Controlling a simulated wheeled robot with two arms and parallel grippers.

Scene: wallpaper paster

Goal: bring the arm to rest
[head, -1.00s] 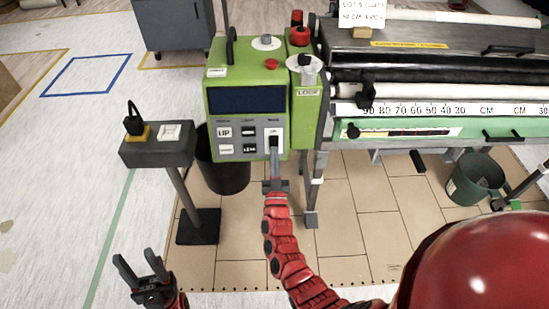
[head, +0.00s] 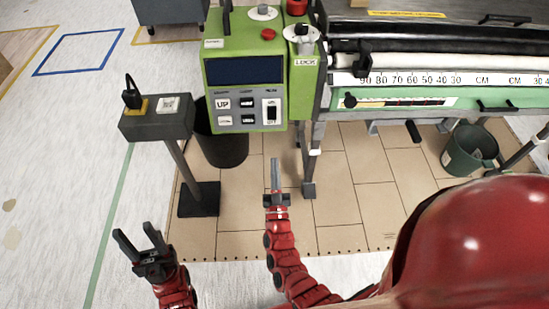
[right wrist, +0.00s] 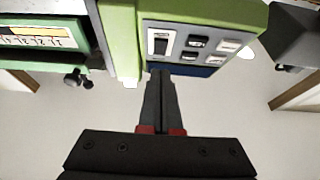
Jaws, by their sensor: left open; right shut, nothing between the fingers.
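My right gripper (head: 275,176) is shut and empty in the head view. Its fingers point up the picture, below the green control box (head: 244,72) and apart from its switch (head: 271,110). In the right wrist view the shut right gripper (right wrist: 160,84) shows in front of the panel, with the white-framed switch (right wrist: 158,41) just above the fingertips. My left gripper (head: 138,238) is open and empty at the lower left of the head view, over the floor.
A grey pedestal (head: 157,121) with a plug and socket stands left of the control box. A black bin (head: 222,147) is under the box. The pasting machine (head: 430,98) fills the upper right, with a green bucket (head: 470,150) below. The left floor is clear.

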